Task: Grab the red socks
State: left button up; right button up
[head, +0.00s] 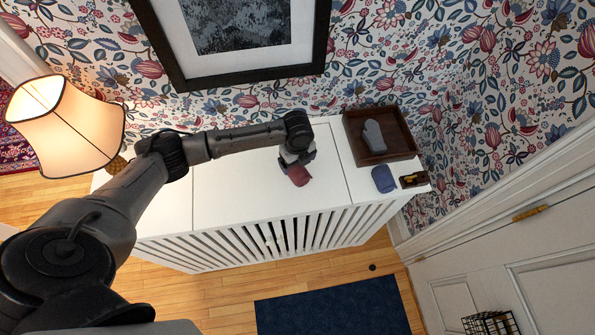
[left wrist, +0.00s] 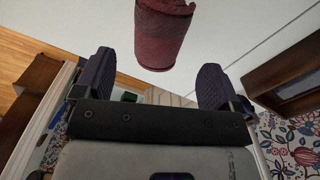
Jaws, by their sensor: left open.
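The red socks (head: 299,175) are a small dark-red bundle lying on the white cabinet top, near its slatted front edge. My left gripper (head: 297,160) is just behind them, low over the cabinet. In the left wrist view the red socks (left wrist: 163,35) show as a rolled bundle at the top, ahead of and between the two fingers. The left gripper (left wrist: 156,82) is open, with nothing between its fingertips that I can see. I cannot tell whether a finger touches the socks. My right gripper is not in view.
The white cabinet (head: 235,205) carries a brown tray (head: 400,150) with a grey mitten-like item (head: 374,137), a blue bundle (head: 384,179) and a small dark-and-yellow item (head: 413,180) at right. A lit lamp (head: 70,125) stands at left. The cabinet top around the socks is clear.

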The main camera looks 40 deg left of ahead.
aim_at(297, 169)
pick_arm(q)
jog(key=shift+f, duration=1.85)
jog(key=c, duration=1)
